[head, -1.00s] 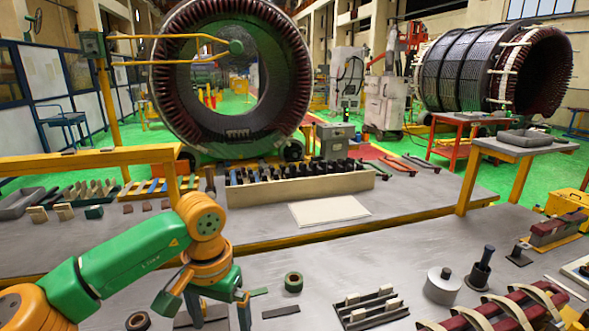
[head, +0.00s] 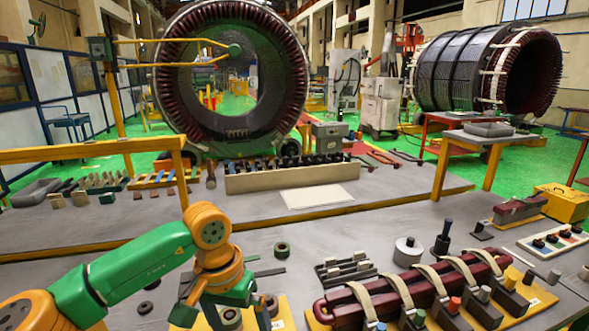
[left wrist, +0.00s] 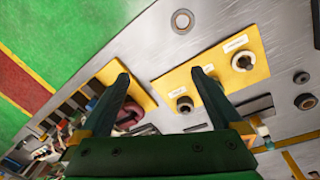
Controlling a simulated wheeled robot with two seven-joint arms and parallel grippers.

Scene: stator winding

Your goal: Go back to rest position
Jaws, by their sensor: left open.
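My left gripper (head: 225,316) is low at the left of the near bench in the head view. It also shows in the left wrist view (left wrist: 160,78), with its two dark green fingers spread wide apart. Nothing is held between them. Below them lies a yellow board (left wrist: 218,92) with ring-shaped parts and small white labels. A dark red part (left wrist: 130,117) shows partly behind the left finger. My left arm reaches in from the lower left, bent at an orange joint. My right gripper is not in view.
A dark red coil (head: 405,287) with pale straps lies on the near bench (head: 330,236) at the right. A yellow rail (head: 90,152) crosses at left. A large stator (head: 180,100) stands beyond the far bench.

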